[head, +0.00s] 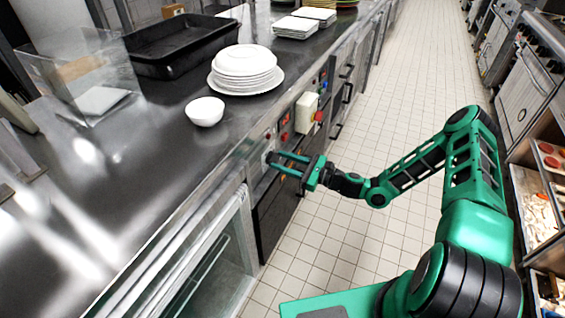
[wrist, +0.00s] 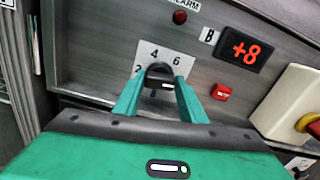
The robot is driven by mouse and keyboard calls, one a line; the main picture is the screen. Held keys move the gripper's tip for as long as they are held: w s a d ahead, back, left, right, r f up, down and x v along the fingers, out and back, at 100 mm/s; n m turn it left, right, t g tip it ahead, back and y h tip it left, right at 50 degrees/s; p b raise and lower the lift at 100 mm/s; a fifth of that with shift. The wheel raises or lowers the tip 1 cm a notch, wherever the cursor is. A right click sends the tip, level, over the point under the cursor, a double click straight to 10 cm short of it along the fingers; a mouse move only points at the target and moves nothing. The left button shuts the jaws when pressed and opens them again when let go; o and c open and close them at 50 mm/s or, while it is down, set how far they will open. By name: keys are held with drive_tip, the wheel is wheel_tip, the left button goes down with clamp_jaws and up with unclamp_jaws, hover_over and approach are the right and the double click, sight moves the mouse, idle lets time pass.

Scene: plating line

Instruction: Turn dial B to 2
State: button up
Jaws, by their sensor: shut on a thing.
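Dial B is a dark round knob (wrist: 160,70) on a white scale plate (wrist: 149,50) with the marks 2, 4 and 6 showing in the wrist view. My gripper (wrist: 160,83) is shut on the knob, one teal finger on each side. Which mark the knob points to is hard to tell, as the fingers cover part of it. In the head view my gripper (head: 275,162) reaches the counter's front panel, where the knob is hidden.
Right of the dial are a red switch (wrist: 221,92) and a pale box with a red and yellow button (wrist: 290,100). A red alarm lamp (wrist: 180,17) is above. A bowl (head: 205,111) and stacked plates (head: 245,75) stand on the counter. The tiled aisle (head: 345,120) is clear.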

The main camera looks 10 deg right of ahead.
drive_tip(key=n, duration=0.4)
drive_tip(key=shift+n, duration=0.3)
drive_tip(key=n, duration=0.4)
drive_tip(key=shift+s+f, duration=0.1)
drive_tip(key=n, duration=0.5)
drive_tip(key=shift+f, duration=0.15)
drive_tip(key=n, duration=0.4)
drive_tip(key=shift+f+n, duration=0.1)
drive_tip(key=shift+n, duration=0.2)
drive_tip(key=n, duration=0.3)
drive_tip(key=shift+f+n, duration=0.15)
drive_tip(key=shift+n, duration=0.15)
drive_tip(key=shift+d+f+n, duration=0.1)
drive_tip(key=shift+f+n, duration=0.05)
drive_tip(key=shift+n, duration=2.95)
drive_tip(key=shift+d+f+n, duration=0.1)
drive_tip(key=shift+n, duration=3)
